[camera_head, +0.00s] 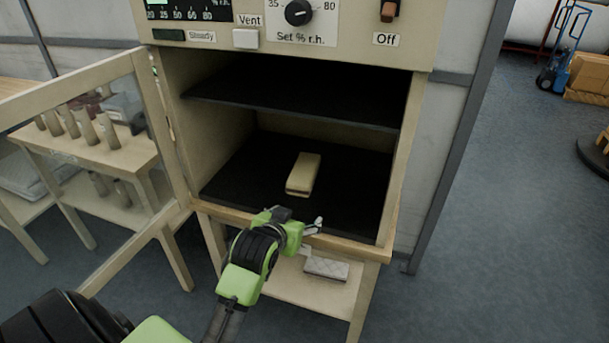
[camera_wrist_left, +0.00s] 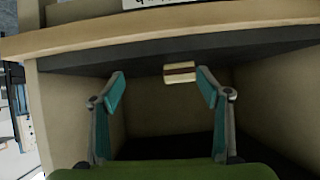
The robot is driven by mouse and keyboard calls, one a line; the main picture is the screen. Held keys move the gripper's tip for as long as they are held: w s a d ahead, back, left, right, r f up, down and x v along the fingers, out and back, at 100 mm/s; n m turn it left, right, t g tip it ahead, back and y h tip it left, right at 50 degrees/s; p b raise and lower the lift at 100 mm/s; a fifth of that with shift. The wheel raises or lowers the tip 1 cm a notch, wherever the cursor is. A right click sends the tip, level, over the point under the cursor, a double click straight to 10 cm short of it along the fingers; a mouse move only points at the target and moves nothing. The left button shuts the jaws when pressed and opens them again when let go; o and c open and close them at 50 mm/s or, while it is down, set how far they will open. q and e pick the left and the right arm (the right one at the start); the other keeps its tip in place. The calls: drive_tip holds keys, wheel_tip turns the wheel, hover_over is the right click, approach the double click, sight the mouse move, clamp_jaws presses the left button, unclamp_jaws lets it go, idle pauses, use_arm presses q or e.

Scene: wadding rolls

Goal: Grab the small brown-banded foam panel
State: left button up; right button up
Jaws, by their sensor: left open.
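The small foam panel (camera_head: 304,173) is cream with a brown band along its edge. It lies flat on the dark floor of the open cabinet (camera_head: 418,115), below the dark inner shelf. In the left wrist view the panel (camera_wrist_left: 180,72) shows its cream layers and brown band, beyond and between my spread fingertips, nearer the right one. My left gripper (camera_head: 302,229) is at the front edge of the cabinet, in front of the panel and apart from it. Its fingers (camera_wrist_left: 161,79) are open and empty. My right gripper is not in view.
The glazed cabinet door (camera_head: 182,245) stands open at the left. A dark shelf (camera_head: 290,103) spans above the panel. A bench with several rolls (camera_head: 88,127) shows through the door.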

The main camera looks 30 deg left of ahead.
use_arm(q)
drive_tip(key=n+t+y, duration=0.1)
approach(302, 173)
drive_tip(key=x, duration=0.4)
drive_tip(key=shift+w+d+f, duration=0.15)
drive_tip(key=shift+w+f, duration=0.05)
drive_tip(key=shift+f, duration=0.1)
drive_tip(key=shift+a+x, duration=0.15)
drive_tip(key=shift+x, duration=1)
drive_tip(key=shift+a+x, duration=0.1)
drive_tip(key=shift+x, duration=1)
drive_tip(key=shift+w+a+f, duration=0.1)
drive_tip(key=shift+w+a, duration=0.05)
drive_tip(key=shift+w, duration=0.4)
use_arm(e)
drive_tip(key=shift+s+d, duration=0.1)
use_arm(q)
drive_tip(key=shift+t, duration=0.3)
drive_tip(key=c, duration=0.8)
